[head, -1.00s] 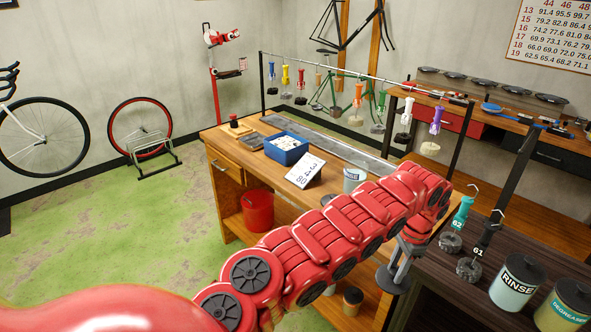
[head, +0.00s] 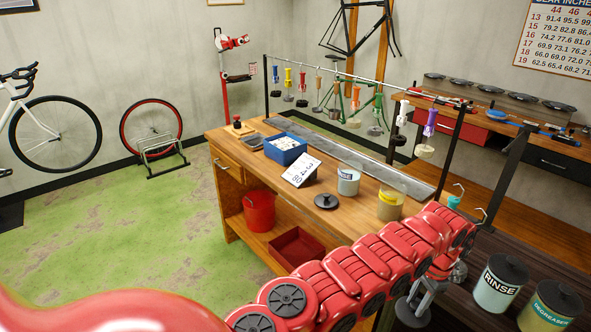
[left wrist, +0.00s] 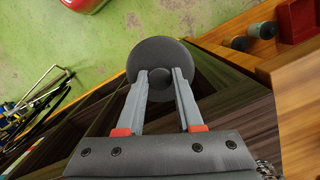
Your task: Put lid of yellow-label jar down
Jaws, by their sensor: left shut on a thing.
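My left gripper (head: 420,297) is shut on a dark round lid (head: 411,313), held over the dark table at the right. In the left wrist view the two fingers (left wrist: 160,78) pinch the knob of this lid (left wrist: 160,50). The lid's disc seems clear of the table top, but its exact height is hard to tell. The yellow-label jar (head: 390,206) stands on the wooden bench without a lid, partly hidden by my left arm. My right gripper is not in view.
On the bench (head: 262,208), a second open jar (head: 348,181) stands near another dark lid (head: 326,201), a number card (head: 300,171) and a blue bin (head: 285,149). Lidded rinse (head: 498,287) and degreaser (head: 551,306) jars stand on the dark table, right of the held lid.

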